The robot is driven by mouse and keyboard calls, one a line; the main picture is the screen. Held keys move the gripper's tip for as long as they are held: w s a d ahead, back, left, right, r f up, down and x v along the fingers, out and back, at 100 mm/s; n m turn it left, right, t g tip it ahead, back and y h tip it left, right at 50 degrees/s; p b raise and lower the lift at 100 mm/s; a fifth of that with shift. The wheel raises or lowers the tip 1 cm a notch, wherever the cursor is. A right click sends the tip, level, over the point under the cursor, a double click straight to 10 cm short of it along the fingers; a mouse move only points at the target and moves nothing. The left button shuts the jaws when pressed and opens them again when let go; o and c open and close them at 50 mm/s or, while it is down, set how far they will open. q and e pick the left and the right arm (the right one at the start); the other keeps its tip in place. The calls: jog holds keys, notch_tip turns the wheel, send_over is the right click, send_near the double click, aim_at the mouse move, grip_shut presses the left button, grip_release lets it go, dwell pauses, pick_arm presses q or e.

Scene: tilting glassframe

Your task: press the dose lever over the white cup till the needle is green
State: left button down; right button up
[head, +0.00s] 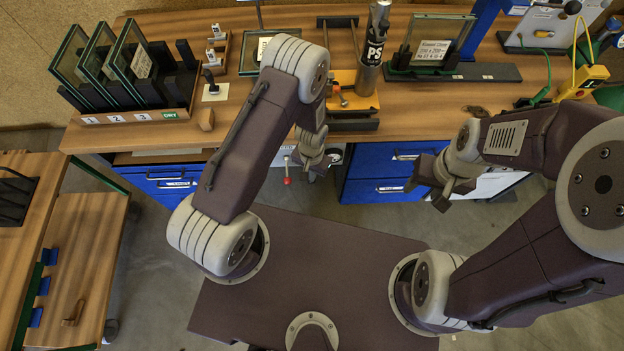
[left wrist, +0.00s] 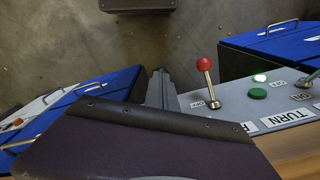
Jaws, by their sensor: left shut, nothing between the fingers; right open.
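A lever with a red knob (left wrist: 204,64) stands on a grey panel (left wrist: 225,104) marked OFF and ON in the left wrist view. A red knob (head: 287,181) also shows below the bench front in the head view. I cannot tell whether this is the dose lever. I make out no white cup and no needle in either view. My left gripper (head: 314,166) is shut and empty at the bench's front edge, just right of the red knob. It shows as a grey piece in the left wrist view (left wrist: 160,88). My right gripper (head: 430,188) is open and empty, before the blue drawers.
The wooden bench (head: 430,113) holds a rack of glass panes (head: 130,60) at left, a dark PS-marked cylinder (head: 374,40) in the middle and a framed glass pane (head: 435,42). A yellow device (head: 584,80) lies at right. Blue drawers (head: 385,190) stand below.

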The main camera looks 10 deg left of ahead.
pick_arm(q)
notch_tip(320, 180, up, 6)
jog(key=p, duration=0.4)
jog(key=shift+w+a+f, duration=0.1)
jog(key=w+a+r+n+t+b, duration=0.1)
jog(key=w+a+r+t, duration=0.1)
jog(key=w+r, duration=0.35)
jog(key=w+a+r+n+t+b, duration=0.1)
jog(key=w+r, duration=0.1)
jog(key=r, duration=0.7)
jog(key=s+a+r, duration=0.3)
jog(key=s+r, duration=0.3)
jog(key=r, duration=0.1)
jog(key=s+a+f+n+g, duration=0.1)
jog(key=s, duration=0.9)
jog(key=shift+g, duration=0.4)
